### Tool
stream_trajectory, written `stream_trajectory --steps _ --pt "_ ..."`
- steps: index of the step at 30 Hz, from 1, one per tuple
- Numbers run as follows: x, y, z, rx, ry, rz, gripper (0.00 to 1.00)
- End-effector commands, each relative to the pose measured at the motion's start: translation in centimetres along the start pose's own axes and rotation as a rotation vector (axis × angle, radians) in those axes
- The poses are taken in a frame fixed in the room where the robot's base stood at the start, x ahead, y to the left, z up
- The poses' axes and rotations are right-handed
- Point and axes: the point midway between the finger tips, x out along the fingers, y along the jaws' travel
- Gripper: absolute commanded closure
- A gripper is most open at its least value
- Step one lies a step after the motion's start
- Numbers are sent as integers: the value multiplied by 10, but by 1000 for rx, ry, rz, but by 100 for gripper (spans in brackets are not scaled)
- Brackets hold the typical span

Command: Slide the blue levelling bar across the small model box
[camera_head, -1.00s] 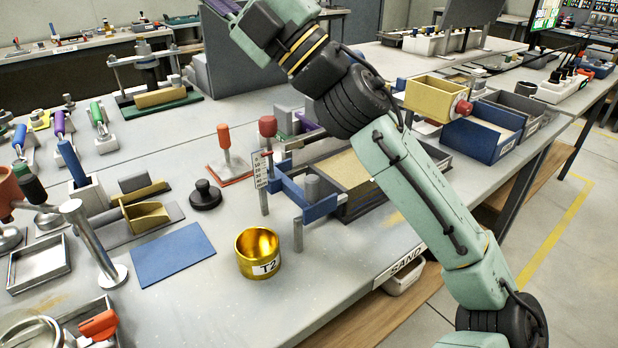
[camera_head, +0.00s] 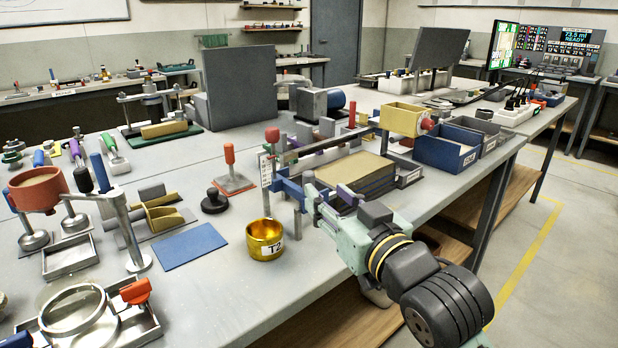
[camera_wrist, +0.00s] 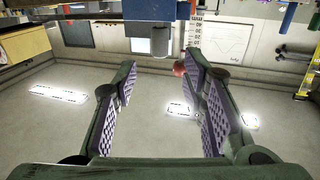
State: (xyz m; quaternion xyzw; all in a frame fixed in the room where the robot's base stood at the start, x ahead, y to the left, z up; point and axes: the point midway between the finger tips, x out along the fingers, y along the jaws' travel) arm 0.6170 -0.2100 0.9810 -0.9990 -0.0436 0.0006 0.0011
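The blue levelling bar (camera_head: 289,188) lies at the near left end of the small model box (camera_head: 366,176), a grey box filled with sand. My gripper (camera_head: 326,194) is low at the table's front edge, just right of the bar, its fingers pointing toward it. Its arm partly hides the bar's near end and the box's front. In the wrist view my gripper (camera_wrist: 160,62) is open, its purple pads apart with nothing between them. Blue parts and a grey cylinder (camera_wrist: 160,42) show beyond the fingertips there; I cannot tell whether anything touches.
A white scale (camera_head: 265,170) stands at the bar's left end. A gold cup marked T2 (camera_head: 264,240) stands near the front edge. A red-handled tamper (camera_head: 230,168) and a black knob (camera_head: 214,202) stand left. A yellow box (camera_head: 401,119) and a blue bin (camera_head: 447,149) are right.

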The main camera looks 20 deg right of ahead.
Motion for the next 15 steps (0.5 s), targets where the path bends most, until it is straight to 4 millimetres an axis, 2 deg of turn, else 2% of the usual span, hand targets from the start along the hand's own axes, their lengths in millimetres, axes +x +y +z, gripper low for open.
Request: stream_trajectory --steps 9,15 --pt "61 -1 -2 -1 -2 -2 62" --pt "82 0 -2 0 1 -1 62"
